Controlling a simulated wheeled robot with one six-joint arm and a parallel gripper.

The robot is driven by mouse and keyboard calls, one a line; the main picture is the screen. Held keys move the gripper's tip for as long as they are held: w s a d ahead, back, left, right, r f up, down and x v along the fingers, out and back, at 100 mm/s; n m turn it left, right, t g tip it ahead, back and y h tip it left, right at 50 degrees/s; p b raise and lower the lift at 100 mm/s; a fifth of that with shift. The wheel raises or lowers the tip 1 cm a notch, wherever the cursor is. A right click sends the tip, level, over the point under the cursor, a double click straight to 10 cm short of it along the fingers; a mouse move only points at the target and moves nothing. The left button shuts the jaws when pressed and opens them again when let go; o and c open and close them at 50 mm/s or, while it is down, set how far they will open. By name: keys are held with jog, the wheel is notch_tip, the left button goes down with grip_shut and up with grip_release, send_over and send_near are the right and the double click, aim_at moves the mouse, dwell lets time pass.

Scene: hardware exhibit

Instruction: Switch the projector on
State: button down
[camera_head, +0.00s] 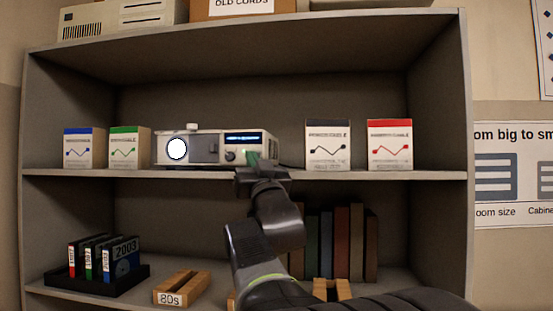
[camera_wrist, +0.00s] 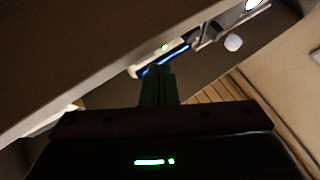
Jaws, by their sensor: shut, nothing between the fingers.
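The projector (camera_head: 205,148) is a white and grey box on the upper shelf, left of centre. Its front has a round white lens at left, and a dark panel with a lit blue strip and a small knob at right. My gripper (camera_head: 253,160) is shut and empty in front of the projector's lower right front, hiding part of it. In the wrist view my shut green fingers (camera_wrist: 158,70) point at the projector (camera_wrist: 205,40), close to the blue strip and a small green light. I cannot tell whether they touch it.
Blue and green boxes (camera_head: 129,148) stand left of the projector; black and red boxes (camera_head: 328,146) stand right. The upper shelf board (camera_head: 400,175) runs below them. The lower shelf holds a black tray (camera_head: 60,284), a wooden holder marked 80s (camera_head: 180,288) and several books (camera_head: 341,243).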

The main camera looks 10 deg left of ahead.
jog(key=shift+s+a+b, duration=0.1)
jog(key=shift+s+b, duration=1.4)
jog(key=shift+s, duration=1.45)
